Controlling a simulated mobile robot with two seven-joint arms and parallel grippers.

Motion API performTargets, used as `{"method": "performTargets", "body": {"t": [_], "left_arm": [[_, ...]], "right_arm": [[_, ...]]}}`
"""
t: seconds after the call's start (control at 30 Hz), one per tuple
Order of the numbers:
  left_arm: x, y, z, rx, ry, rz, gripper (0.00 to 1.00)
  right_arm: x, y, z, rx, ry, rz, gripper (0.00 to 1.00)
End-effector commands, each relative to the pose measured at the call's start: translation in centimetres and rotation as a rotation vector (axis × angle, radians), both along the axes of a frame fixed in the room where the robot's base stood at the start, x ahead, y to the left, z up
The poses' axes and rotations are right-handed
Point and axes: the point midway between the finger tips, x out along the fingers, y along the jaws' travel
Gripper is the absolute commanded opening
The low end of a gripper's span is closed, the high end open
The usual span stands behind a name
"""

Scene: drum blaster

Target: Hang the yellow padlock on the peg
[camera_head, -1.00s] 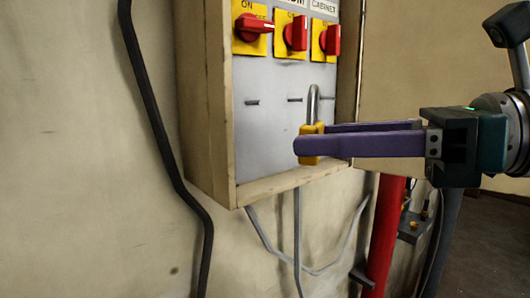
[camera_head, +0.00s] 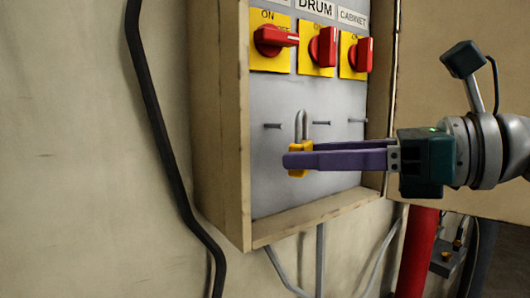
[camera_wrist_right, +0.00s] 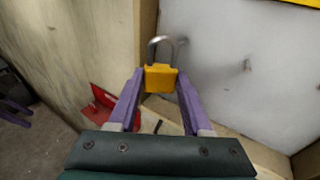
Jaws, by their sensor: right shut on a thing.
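The yellow padlock (camera_head: 298,173) with its grey shackle upright is held between the purple fingers of my right gripper (camera_head: 300,157), in front of the grey panel. In the right wrist view, the padlock (camera_wrist_right: 160,78) sits between the fingertips (camera_wrist_right: 161,84) with its shackle pointing up. Three pegs stick out of the panel in a row: a left peg (camera_head: 272,126), a middle peg (camera_head: 321,123) and a right peg (camera_head: 357,120). The shackle appears between the left and middle pegs, its top slightly above their height. Its depth gap to the panel is unclear.
Red rotary switches (camera_head: 323,46) on yellow plates sit above the pegs. The box's wooden frame (camera_head: 233,130) stands out at the left and below. A black cable (camera_head: 160,130) runs down the wall, and a red pipe (camera_head: 416,250) stands lower right.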

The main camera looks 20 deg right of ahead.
Motion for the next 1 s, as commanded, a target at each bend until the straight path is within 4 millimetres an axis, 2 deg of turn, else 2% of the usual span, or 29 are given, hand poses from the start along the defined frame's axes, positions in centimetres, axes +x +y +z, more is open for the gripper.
{"method": "performTargets", "body": {"t": [0.53,0.7,1.0], "left_arm": [[0.0,-0.3,0.0,-0.010,0.001,0.006,0.50],[0.0,-0.3,-1.2,-0.011,0.000,0.007,0.50],[0.0,-0.3,-1.8,-0.009,0.000,0.006,0.50]], "right_arm": [[3.4,1.3,-0.2,0.002,0.000,0.001,0.05],[4.2,1.6,-1.0,0.000,-0.002,0.001,0.05],[4.7,1.7,-1.2,-0.003,0.003,-0.004,0.04]]}}
